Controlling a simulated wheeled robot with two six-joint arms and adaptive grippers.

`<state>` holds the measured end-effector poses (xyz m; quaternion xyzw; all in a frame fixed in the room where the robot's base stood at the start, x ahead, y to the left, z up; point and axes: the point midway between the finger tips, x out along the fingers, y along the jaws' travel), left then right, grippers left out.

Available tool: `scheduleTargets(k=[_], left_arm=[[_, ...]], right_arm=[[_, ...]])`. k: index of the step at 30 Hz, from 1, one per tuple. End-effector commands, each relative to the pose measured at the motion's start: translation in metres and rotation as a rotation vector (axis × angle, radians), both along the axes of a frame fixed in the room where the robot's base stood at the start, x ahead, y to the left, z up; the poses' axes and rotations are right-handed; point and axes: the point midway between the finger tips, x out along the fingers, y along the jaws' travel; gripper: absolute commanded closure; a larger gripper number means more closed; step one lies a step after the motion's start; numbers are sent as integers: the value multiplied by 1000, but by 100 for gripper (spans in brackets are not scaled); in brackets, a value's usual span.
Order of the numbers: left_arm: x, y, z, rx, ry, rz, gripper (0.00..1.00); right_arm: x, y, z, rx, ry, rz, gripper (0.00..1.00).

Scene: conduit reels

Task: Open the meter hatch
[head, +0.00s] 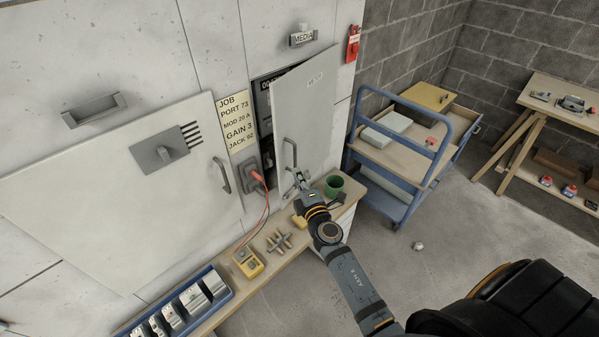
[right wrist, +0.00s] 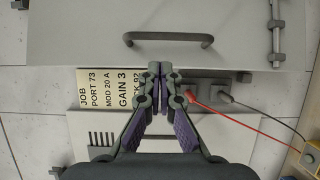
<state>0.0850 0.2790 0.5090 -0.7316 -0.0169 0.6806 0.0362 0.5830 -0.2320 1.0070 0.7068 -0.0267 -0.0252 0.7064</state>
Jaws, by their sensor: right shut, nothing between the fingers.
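The meter hatch (head: 308,115) is a light grey door on the wall, with a small label too blurred to read surely. It stands ajar; a dark panel with a display (head: 268,87) shows in the gap at its left edge. Its bar handle (head: 290,153) is near that edge. My right gripper (head: 299,179) is shut and empty by the lower part of the hatch. In the right wrist view the closed fingertips (right wrist: 160,68) are beside the hatch edge, apart from the handle (right wrist: 170,41). My left gripper is not in view.
A larger grey door (head: 120,190) with its own handle is left of the job sign (head: 236,120). A socket with a red plug (head: 257,178) sits between the doors. Below, the bench holds a green cup (head: 334,186) and yellow meter (head: 247,263). A blue cart (head: 405,150) stands right.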

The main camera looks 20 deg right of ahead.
Motion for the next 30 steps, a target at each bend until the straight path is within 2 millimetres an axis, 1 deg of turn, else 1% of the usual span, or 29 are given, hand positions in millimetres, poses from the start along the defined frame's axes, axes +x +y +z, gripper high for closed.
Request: scheduleTargets(k=[1, 3, 7, 9, 12, 20, 30], left_arm=[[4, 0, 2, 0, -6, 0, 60], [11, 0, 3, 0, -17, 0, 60], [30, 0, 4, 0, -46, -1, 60], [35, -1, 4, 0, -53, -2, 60], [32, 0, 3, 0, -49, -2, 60], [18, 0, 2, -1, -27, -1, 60], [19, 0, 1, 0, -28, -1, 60]], right_arm=[[12, -1, 2, -1, -2, 0, 100], [25, -2, 2, -1, -2, -1, 100], [47, -4, 1, -1, -2, -1, 100], [56, -4, 0, 0, -1, -1, 100], [64, -5, 1, -1, -1, -1, 100], [68, -5, 0, -1, 0, -1, 100], [67, -5, 0, 0, 0, 16, 100]])
